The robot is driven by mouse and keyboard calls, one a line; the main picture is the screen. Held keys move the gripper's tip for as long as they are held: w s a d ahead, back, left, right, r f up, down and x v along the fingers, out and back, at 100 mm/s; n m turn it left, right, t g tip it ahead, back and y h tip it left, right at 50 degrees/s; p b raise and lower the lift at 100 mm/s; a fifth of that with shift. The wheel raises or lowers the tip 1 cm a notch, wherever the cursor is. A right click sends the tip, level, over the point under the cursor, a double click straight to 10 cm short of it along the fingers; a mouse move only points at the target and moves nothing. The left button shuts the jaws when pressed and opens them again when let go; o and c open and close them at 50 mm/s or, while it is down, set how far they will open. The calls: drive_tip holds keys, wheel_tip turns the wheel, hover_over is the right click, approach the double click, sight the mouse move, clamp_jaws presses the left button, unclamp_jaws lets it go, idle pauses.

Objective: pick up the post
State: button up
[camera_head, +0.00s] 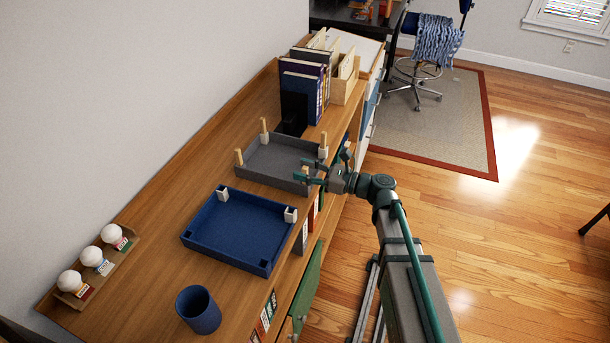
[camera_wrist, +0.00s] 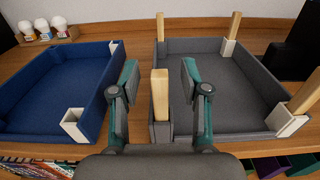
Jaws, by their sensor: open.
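Light wooden posts stand upright at the corners of a grey tray (camera_head: 271,160), in small corner sockets. One post (camera_wrist: 160,95) stands at the tray's near-left corner in the wrist view, in a grey socket. My gripper (camera_wrist: 159,80) is open, with one teal-and-grey finger on each side of this post and a visible gap to both. In the head view my gripper (camera_head: 322,169) is at the tray's right side and partly hides that corner. Other posts (camera_wrist: 160,26), (camera_wrist: 235,26) and (camera_wrist: 305,91) stand at the other corners.
A blue tray (camera_head: 236,232) with white corner sockets lies beside the grey one. A blue cup (camera_head: 198,310) and a rack of white bulbs (camera_head: 92,257) stand nearer. Binders (camera_head: 302,86) and a black object (camera_head: 293,112) stand beyond the grey tray.

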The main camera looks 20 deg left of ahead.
clamp_jaws()
drive_tip(key=shift+r, duration=0.15)
idle(0.4)
drive_tip(key=shift+r+b, duration=0.8)
drive_tip(key=shift+r, duration=0.3)
drive_tip(key=s+d+r+b, duration=0.5)
drive_tip(key=s+r+b, duration=0.2)
drive_tip(key=s+r, duration=0.1)
drive_tip(key=shift+s+d, duration=0.15)
drive_tip(key=shift+s, duration=0.15)
